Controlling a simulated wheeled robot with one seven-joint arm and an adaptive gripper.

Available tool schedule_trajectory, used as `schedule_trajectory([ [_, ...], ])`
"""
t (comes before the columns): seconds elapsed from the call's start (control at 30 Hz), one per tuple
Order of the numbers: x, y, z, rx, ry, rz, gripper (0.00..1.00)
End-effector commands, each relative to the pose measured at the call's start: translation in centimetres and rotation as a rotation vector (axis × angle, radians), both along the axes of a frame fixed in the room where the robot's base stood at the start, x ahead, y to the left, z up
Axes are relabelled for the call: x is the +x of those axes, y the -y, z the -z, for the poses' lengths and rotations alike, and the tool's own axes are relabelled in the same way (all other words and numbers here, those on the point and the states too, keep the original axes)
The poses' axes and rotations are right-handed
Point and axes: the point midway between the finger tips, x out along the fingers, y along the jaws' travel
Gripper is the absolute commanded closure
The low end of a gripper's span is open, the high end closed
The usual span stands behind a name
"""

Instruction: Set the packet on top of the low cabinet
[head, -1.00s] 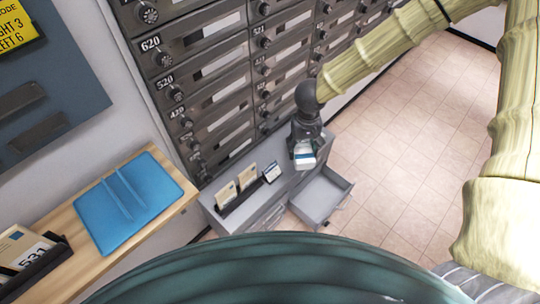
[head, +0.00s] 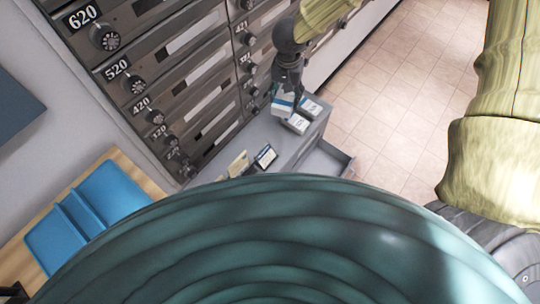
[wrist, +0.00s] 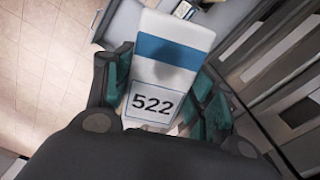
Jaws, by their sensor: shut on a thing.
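The packet is white with a blue band and a label reading 522 (wrist: 170,50) in the wrist view. My gripper (wrist: 160,88) is shut on it, with a teal-padded finger at each side. In the head view, my gripper (head: 290,92) points down over the far end of the grey low cabinet (head: 257,138). The packet (head: 282,103) shows there beside the dark fingers. Pale, labelled faces show just below and right of the fingers; I cannot tell whether they belong to it. Whether the packet's underside touches the cabinet top is hidden.
Small cards (head: 265,156) stand in a holder on the cabinet's nearer part. A drawer (head: 328,160) stands open at its right side. Mailboxes (head: 165,75) rise behind the cabinet. A blue tray (head: 88,215) lies on a wooden shelf at left. Tiled floor at right is clear.

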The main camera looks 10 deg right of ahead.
Motion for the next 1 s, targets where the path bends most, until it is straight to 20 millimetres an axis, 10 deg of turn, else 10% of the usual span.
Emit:
schedule_trajectory([
  [1.0,3.6,1.1,15.7,0.010,0.011,1.189,0.72],
])
